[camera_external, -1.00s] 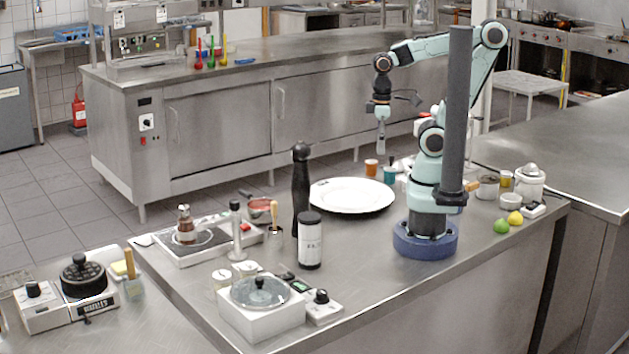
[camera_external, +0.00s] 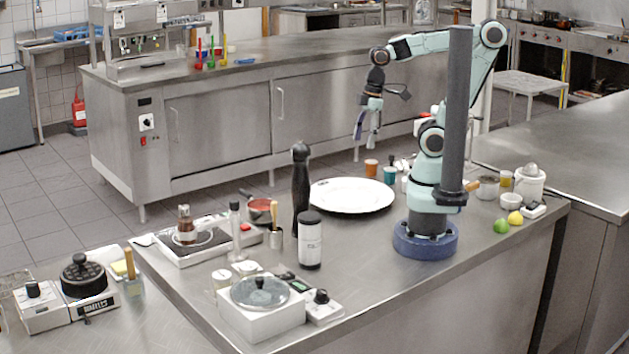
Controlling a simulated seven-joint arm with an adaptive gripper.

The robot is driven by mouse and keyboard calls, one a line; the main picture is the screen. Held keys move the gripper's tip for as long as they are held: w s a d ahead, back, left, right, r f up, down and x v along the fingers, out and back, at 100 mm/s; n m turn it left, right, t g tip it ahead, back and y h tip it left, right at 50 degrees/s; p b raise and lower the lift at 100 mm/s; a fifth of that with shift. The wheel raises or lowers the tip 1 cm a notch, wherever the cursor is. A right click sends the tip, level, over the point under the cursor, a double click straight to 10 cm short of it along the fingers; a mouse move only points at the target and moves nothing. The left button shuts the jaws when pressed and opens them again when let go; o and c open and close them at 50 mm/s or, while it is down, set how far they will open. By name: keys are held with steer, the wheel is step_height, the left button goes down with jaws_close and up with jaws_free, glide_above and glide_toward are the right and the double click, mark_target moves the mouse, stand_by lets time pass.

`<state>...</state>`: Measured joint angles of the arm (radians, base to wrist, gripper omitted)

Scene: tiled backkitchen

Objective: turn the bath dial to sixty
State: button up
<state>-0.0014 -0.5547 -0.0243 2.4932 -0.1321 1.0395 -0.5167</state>
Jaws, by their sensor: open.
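A white square bath (camera_external: 262,317) with a round lid stands at the front left of the steel counter. A small light control box (camera_external: 325,312) adjoins its right side and carries a black dial knob (camera_external: 321,296). The dial's marks are too small to read. My gripper (camera_external: 366,138) is open and empty. It hangs in the air above and behind the white plate, pointing down, well away from the dial.
A tall black pepper mill (camera_external: 301,190) and a dark-topped canister (camera_external: 310,243) stand behind the control box. The white plate (camera_external: 352,196) lies mid-counter. Another black-knobbed device (camera_external: 40,305) is on the lower-left table. Counter right of the control box is clear.

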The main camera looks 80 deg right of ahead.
steer(key=w+a+r+n+t, duration=0.15)
steer(key=w+a+n, duration=0.25)
steer(key=w+n, duration=0.6)
steer(key=w+a+f+n+y, duration=0.1)
steer(key=w+a+f+n, duration=0.2)
steer(key=w+a+n, duration=0.45)
steer(key=n+g+h, duration=0.2)
steer(key=n+g, duration=0.1)
steer(key=n, duration=0.2)
glide_above(322, 291)
step_height(322, 291, down, 16)
step_height(322, 291, down, 6)
steer(key=shift+f, duration=0.25)
